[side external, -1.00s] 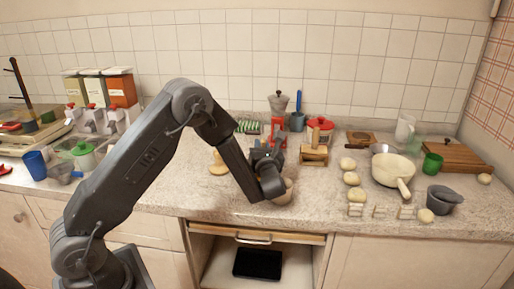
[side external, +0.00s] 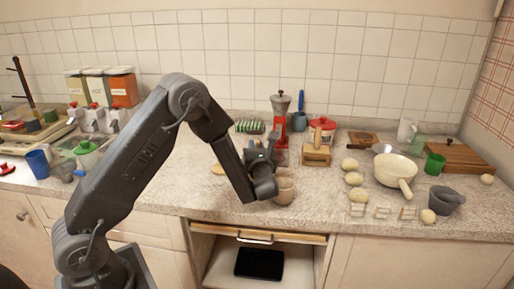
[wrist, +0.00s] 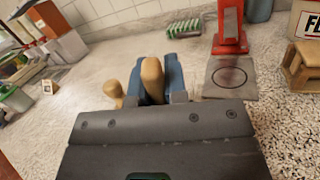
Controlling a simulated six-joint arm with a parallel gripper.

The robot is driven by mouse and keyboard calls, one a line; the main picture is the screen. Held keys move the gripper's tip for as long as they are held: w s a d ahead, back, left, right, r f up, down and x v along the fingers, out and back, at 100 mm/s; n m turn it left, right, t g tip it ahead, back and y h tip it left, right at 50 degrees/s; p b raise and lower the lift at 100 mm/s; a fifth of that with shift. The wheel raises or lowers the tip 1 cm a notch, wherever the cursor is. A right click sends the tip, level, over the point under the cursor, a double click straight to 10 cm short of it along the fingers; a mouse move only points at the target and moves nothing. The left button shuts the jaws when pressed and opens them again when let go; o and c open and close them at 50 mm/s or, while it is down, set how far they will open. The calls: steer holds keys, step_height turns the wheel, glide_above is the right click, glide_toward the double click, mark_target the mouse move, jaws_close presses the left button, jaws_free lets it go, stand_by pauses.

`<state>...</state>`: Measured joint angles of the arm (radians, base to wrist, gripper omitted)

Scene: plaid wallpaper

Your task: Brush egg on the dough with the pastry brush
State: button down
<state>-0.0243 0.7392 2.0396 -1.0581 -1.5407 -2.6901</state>
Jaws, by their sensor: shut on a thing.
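In the wrist view my gripper (wrist: 153,82) is shut on a rounded wooden handle, the pastry brush by its look (wrist: 152,72), held between the blue fingers. Its bristle end is hidden behind the gripper body. In the side view my gripper (side external: 262,168) is over the front middle of the counter. A beige cup-like vessel (side external: 285,191) is just right of and below it; I cannot tell whether they touch or what is inside. Several pale round lumps, possibly dough (side external: 352,179), lie to the right near small white racks (side external: 357,209).
A red grinder (side external: 281,130) and wooden box (side external: 316,153) stand behind my gripper. A cream pan (side external: 394,171), green cup (side external: 433,163) and grey mortar (side external: 445,200) are at the right. An open drawer compartment (side external: 258,240) is below the counter.

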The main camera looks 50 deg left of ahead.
steer(key=shift+w+d, duration=0.3)
steer(key=shift+w, duration=0.3)
steer(key=shift+w+d, duration=0.3)
steer(key=shift+w, duration=0.3)
steer(key=shift+s+a, duration=0.3)
steer(key=shift+s, duration=0.3)
steer(key=shift+s+a, duration=0.3)
steer(key=shift+s, duration=0.3)
steer(key=shift+w+d, duration=0.3)
steer(key=shift+w, duration=0.3)
steer(key=shift+w+d, duration=0.3)
steer(key=shift+w, duration=0.3)
steer(key=shift+s+a, duration=0.3)
steer(key=shift+s, duration=0.35)
steer(key=shift+s+a, duration=0.3)
steer(key=shift+s, duration=0.3)
